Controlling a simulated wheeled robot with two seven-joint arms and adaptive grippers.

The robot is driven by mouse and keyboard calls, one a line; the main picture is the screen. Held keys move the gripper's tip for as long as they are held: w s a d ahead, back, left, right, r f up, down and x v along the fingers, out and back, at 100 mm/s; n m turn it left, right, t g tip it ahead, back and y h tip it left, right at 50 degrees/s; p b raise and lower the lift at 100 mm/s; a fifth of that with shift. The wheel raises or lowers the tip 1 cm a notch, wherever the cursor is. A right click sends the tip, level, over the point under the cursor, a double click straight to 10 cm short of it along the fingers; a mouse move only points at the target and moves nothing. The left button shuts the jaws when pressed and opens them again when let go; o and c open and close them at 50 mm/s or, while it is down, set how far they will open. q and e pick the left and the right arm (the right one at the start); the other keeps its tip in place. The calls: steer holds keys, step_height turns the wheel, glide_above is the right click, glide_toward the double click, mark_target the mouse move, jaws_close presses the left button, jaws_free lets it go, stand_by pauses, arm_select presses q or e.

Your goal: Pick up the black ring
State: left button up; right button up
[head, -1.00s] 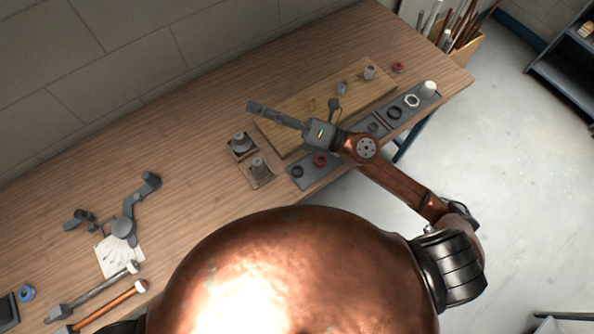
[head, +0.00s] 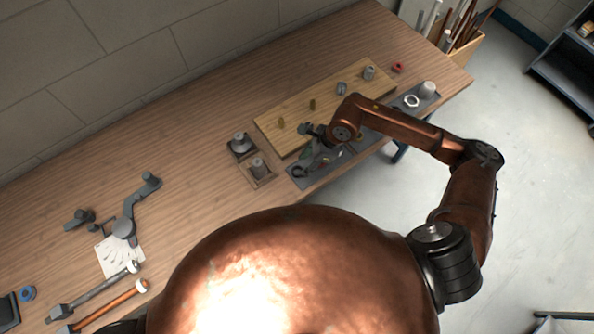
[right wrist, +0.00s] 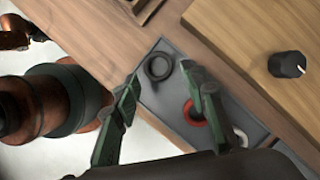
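The black ring (right wrist: 159,66) lies flat on the grey tray near its corner in the right wrist view, and it shows small in the head view (head: 299,171). My right gripper (right wrist: 163,90) is open, its two green fingers apart with nothing held between them. In that view the ring appears between and just beyond the fingertips. In the head view my right gripper (head: 317,150) hangs over the near end of the tray, partly hiding it. My left gripper is not in view.
On the grey tray (right wrist: 170,105), a red ring (right wrist: 193,113) lies behind the right finger, with a pale ring (right wrist: 240,137) beyond. A wooden board (head: 268,124) with pegs and fittings borders the tray. Two small fixtures (head: 240,143) (head: 258,168) stand left of it.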

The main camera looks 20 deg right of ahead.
mark_target(296, 173)
steer(key=shift+x, duration=2)
steer(key=shift+s, duration=0.15)
steer(key=shift+c, duration=0.4)
steer(key=c, duration=0.6)
steer(key=shift+r, duration=0.1)
